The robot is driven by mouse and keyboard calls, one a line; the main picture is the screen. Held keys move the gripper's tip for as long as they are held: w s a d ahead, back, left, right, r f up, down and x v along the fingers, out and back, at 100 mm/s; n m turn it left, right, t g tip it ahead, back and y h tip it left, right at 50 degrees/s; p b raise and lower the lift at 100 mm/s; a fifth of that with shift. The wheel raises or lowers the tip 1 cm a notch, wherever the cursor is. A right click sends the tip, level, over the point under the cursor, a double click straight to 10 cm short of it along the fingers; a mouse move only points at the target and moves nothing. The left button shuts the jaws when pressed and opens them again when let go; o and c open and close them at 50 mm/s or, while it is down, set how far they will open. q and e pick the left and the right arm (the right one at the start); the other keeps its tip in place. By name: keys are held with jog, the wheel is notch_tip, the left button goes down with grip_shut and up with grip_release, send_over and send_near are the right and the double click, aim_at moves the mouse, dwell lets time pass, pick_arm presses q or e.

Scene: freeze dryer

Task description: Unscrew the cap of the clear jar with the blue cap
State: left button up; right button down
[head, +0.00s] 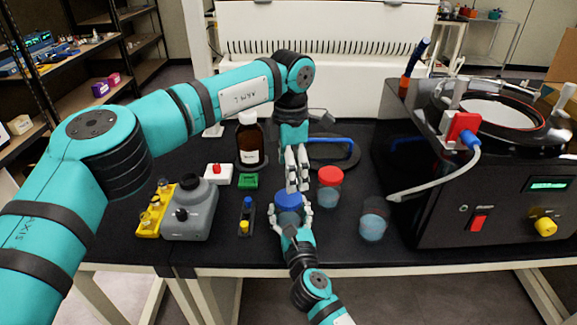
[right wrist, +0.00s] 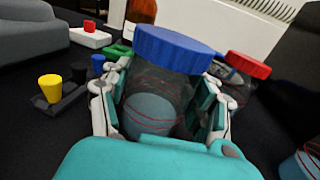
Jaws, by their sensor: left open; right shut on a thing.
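The clear jar with the blue cap stands upright on the black bench; its blue cap (head: 289,200) is on top. In the right wrist view the clear jar (right wrist: 155,100) holds pale blue contents under the blue cap (right wrist: 172,48). My right gripper (head: 292,217) is shut around the jar's body, with one finger on each side, below the cap. My left gripper (head: 298,186) is open and points down just above and behind the blue cap. It looks empty; whether its fingertips touch the cap cannot be told.
A red-capped jar (head: 329,188) stands close to the right, and an open jar (head: 373,222) farther right. A brown bottle (head: 251,142) stands behind. The freeze dryer (head: 480,185) fills the right side. A grey device (head: 190,208) and small cap holder (head: 246,217) are left.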

aim_at(289, 197)
pick_arm(q)
jog(key=m, duration=0.3)
jog(key=shift+a+r, duration=0.1)
jog(key=shift+a, duration=0.1)
jog(key=shift+f, duration=0.2)
notch_tip(289, 197, down, 8)
jog(key=shift+r, duration=0.25)
jog(key=shift+c, duration=0.2)
jog(key=c, duration=1.2)
jog(key=n, duration=0.5)
jog(key=shift+n, duration=0.4)
jog(key=shift+r, duration=0.2)
jog(key=shift+r, duration=0.95)
